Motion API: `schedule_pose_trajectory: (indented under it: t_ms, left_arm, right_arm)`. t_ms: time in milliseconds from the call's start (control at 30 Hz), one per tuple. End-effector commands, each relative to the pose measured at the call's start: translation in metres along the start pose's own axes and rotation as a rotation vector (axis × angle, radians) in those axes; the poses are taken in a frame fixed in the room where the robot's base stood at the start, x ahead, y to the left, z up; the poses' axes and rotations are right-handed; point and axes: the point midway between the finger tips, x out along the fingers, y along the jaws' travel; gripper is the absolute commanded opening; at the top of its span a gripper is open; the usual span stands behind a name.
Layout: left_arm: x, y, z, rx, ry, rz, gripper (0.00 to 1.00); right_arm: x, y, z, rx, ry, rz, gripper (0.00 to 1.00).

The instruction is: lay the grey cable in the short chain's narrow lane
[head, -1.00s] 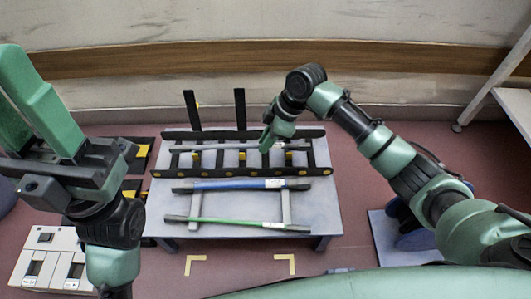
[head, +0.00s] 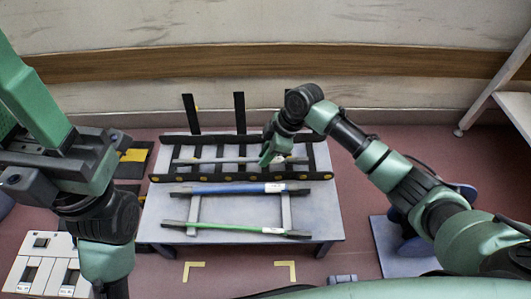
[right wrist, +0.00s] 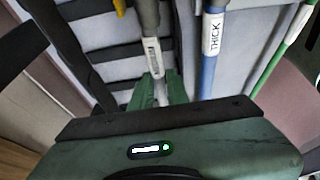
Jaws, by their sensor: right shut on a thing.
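The grey cable (head: 215,161) runs left to right over the crossbars of the black chain (head: 170,178), between its far and near rails. My right gripper (head: 267,157) is shut on the cable near its right part. In the right wrist view the green fingers (right wrist: 160,92) close around the cable (right wrist: 148,18) beside its white label. Whether the cable touches the crossbars, and which lane lies beneath it, I cannot tell. My left gripper (head: 30,100) is raised close to the head camera at the left, partly cut off, away from the chain.
A blue cable (head: 225,188) labelled THICK and a green cable (head: 220,228) lie on supports at the front of the grey table (head: 325,215). A grey box (head: 45,262) is on the floor at left.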

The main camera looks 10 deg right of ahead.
Motion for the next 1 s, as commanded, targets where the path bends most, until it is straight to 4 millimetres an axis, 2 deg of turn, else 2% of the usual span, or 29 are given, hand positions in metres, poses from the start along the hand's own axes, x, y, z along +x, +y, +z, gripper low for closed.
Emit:
schedule_pose_trajectory:
  t_ms: [67,100,167,467,633,667,700,1000]
  left_arm:
    - [-0.001,0.0,0.0,0.0,-0.001,0.0,0.36]
    - [-0.001,0.0,0.0,0.0,-0.001,0.0,0.36]
    - [-0.001,0.0,0.0,-0.001,-0.001,0.0,0.36]
    - [-0.002,0.0,0.001,-0.001,-0.003,0.0,0.36]
    - [-0.007,0.001,0.003,0.0,-0.009,0.0,0.36]
    - [0.004,0.0,0.002,0.001,0.0,0.003,0.36]
    - [0.004,-0.001,0.001,0.0,-0.009,-0.004,0.36]
    - [-0.014,-0.003,0.001,-0.014,-0.114,-0.046,0.36]
  right_arm:
    - [0.0,0.0,0.0,-0.001,0.001,0.001,0.0]
    - [0.0,0.0,0.0,-0.001,0.0,0.0,0.24]
    - [0.0,0.0,0.0,-0.001,0.0,0.0,0.38]
    - [0.0,0.0,0.0,-0.001,0.001,0.001,0.38]
    - [-0.012,0.001,-0.005,-0.003,0.002,0.003,0.38]
    - [-0.021,0.001,-0.006,-0.001,0.001,0.003,0.38]
    - [-0.031,0.001,-0.006,-0.001,0.001,0.003,0.38]
    - [-0.098,0.001,-0.007,-0.001,0.0,0.002,0.38]
